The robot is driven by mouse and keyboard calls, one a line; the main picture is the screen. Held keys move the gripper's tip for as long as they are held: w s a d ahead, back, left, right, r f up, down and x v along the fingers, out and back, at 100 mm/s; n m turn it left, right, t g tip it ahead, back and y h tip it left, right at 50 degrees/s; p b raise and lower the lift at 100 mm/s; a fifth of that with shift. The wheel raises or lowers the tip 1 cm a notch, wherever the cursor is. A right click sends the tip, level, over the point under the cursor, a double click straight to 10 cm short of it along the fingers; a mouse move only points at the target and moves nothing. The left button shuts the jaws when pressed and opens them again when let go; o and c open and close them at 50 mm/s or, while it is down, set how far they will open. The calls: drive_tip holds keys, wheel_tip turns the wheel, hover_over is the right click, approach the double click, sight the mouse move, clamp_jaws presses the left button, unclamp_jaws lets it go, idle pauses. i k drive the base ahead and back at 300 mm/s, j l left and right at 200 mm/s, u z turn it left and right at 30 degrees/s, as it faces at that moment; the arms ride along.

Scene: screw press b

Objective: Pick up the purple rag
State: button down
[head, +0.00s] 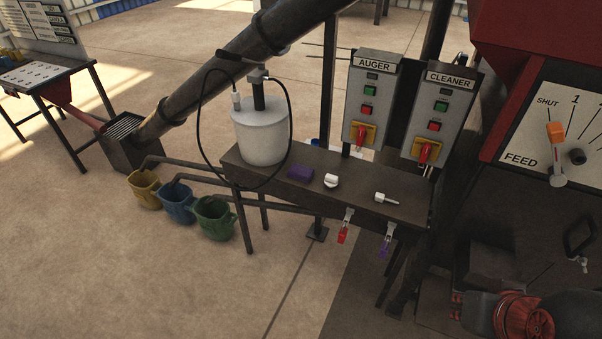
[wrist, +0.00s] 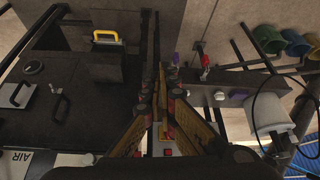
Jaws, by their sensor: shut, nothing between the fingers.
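The purple rag (head: 300,173) lies as a small folded block on the dark bench top (head: 355,196), between the white canister and a white knob. In the wrist view a small purple patch (wrist: 239,91) on the bench, beside the white knob, appears to be the same rag. My gripper (wrist: 160,84) is shut and empty in the wrist view. It is apart from the rag, which lies off to the right of the fingers there. The gripper's fingers cannot be made out in the head view.
A white canister (head: 262,135) with a looping black cable stands left of the rag. The white knob (head: 331,181) and a white fitting (head: 386,197) lie to its right. AUGER (head: 373,100) and CLEANER (head: 440,115) switch boxes rise behind the bench. Red and purple tagged valves hang below its front edge.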

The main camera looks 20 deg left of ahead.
sight(300, 172)
drive_tip(key=i+j, duration=0.2)
drive_tip(key=j, duration=0.15)
drive_tip(key=i+j+z, duration=0.1)
drive_tip(key=j, duration=0.3)
drive_tip(key=i+j, duration=0.45)
drive_tip(key=j, duration=0.3)
drive_tip(key=i+j+z, duration=0.1)
drive_tip(key=j, duration=0.3)
drive_tip(key=i+j, duration=0.25)
drive_tip(key=j, duration=0.15)
drive_tip(key=i+j+z, duration=0.1)
drive_tip(key=j, duration=0.3)
drive_tip(key=i, duration=0.05)
